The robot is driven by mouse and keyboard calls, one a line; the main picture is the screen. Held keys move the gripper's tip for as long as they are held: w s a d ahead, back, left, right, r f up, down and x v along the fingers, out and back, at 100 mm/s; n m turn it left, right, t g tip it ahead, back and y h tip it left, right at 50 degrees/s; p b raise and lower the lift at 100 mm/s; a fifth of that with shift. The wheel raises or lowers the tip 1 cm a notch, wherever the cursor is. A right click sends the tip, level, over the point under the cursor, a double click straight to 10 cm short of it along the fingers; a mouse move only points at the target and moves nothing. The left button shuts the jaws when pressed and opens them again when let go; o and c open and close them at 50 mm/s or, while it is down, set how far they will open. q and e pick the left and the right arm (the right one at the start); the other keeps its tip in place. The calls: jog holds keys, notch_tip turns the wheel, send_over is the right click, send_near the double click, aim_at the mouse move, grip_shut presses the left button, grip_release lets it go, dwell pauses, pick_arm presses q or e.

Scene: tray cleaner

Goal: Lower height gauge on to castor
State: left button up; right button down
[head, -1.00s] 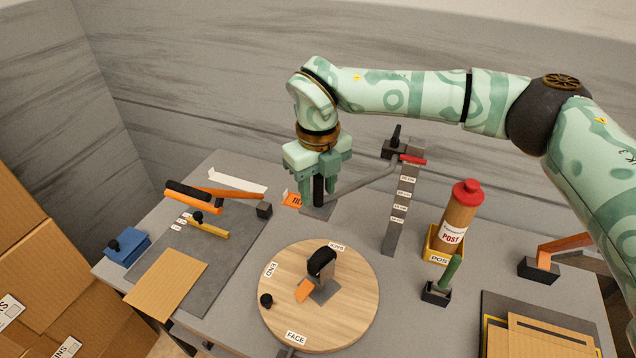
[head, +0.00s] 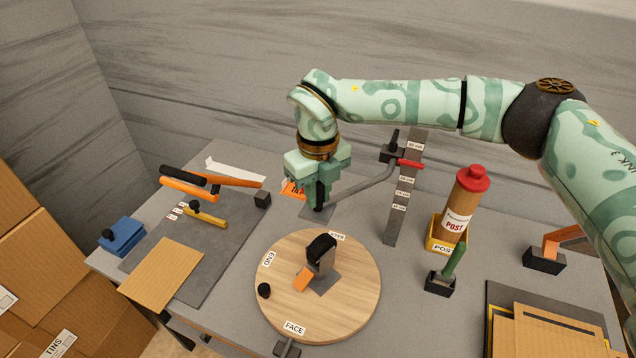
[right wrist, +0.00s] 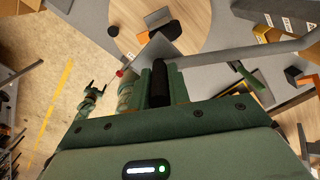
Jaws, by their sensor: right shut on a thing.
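The height gauge is an upright grey post (head: 393,225) with several cm labels. A red part (head: 410,164) and a black block (head: 391,153) sit on its upper half. A bent grey arm (head: 365,188) runs left from there to a black handle (head: 319,204). My right gripper (head: 320,198) is shut on this handle, which also shows in the right wrist view (right wrist: 161,82). The castor (head: 321,250), a black wheel on a grey bracket, stands on the round wooden turntable (head: 350,295), in front of and below my gripper.
A red-capped POST tube (head: 462,205) in a yellow stand and a green-handled black block (head: 441,281) stand right of the turntable. Orange-handled tools (head: 190,188) and a brown board (head: 162,272) lie left. Bare grey table shows between turntable and post.

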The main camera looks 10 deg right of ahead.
notch_tip(320, 180, down, 11)
jog(key=b, duration=0.5)
jog(key=shift+r, duration=0.15)
jog(key=shift+w, duration=0.1)
jog(key=c, duration=1.3)
grip_release()
notch_tip(320, 180, up, 16)
jog(key=shift+r, duration=0.15)
